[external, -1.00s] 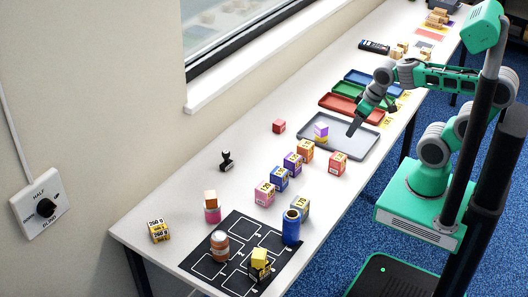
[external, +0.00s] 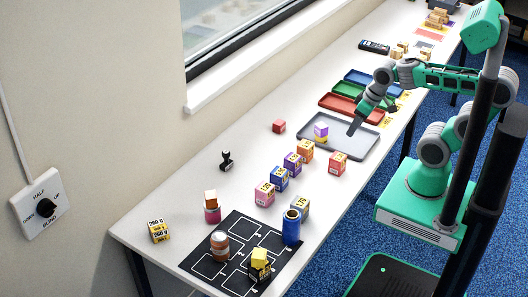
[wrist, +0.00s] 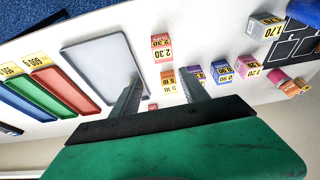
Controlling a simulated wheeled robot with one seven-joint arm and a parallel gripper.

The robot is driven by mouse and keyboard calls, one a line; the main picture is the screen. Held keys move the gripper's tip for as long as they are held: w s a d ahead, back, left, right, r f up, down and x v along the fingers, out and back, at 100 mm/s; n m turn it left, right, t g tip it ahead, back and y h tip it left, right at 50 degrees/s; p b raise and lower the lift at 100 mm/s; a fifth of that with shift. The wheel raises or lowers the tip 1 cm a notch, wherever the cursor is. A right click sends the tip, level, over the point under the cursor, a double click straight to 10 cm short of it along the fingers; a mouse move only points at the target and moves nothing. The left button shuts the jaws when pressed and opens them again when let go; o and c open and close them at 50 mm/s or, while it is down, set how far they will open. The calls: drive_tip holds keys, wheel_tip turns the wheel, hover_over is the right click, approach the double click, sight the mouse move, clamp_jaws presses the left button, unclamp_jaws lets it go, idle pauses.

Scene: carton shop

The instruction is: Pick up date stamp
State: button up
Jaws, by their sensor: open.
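The date stamp (external: 226,160), a small black stamp with a knobbed handle, stands upright on the white table near the wall side in the external view. I cannot make it out in the wrist view.
Several priced cartons, including a red one (external: 338,163) and a purple one (external: 293,163), stand between stamp and gripper. A red cube (external: 279,126) lies near the wall. The grey tray (external: 362,150) holds stacked small blocks. A black marked mat (external: 222,258) lies at the near end.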

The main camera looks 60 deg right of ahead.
drive_tip(key=w+a+f+n+t+y+b, duration=0.1)
drive_tip(key=w+a+f+n+y+b, duration=0.2)
drive_tip(key=w, duration=0.5)
drive_tip(key=w+a+f+n+t+y+b, duration=0.15)
drive_tip(key=w+a, duration=0.25)
drive_tip(key=w, duration=0.5)
drive_tip(key=w+a+f+n+y+b, duration=0.1)
drive_tip(key=w+a+n+b, duration=0.25)
drive_tip(key=w, duration=0.45)
drive_tip(key=n+t+y+b, duration=0.2)
drive_tip(key=n+y+b, duration=0.1)
drive_tip(key=y+b, duration=0.25)
approach(226, 160)
drive_tip(key=shift+g, duration=0.25)
drive_tip(key=w, duration=0.1)
drive_tip(key=w+a, duration=0.2)
drive_tip(key=shift+w+r+p, duration=0.2)
drive_tip(key=shift+w+p, duration=0.1)
drive_tip(key=shift+w, duration=0.1)
drive_tip(key=shift+w+a+f+y, duration=0.15)
drive_tip(key=shift+w+y, duration=0.1)
drive_tip(key=shift+y, duration=0.25)
drive_tip(key=shift+w+a, duration=0.15)
drive_tip(key=shift+a, duration=0.05)
drive_tip(key=x, duration=0.3)
drive_tip(key=p+x, duration=0.1)
drive_tip(key=x, duration=0.3)
drive_tip(key=shift+a+f, duration=0.1)
drive_tip(key=shift+a, duration=0.35)
drive_tip(key=shift+s, duration=0.25)
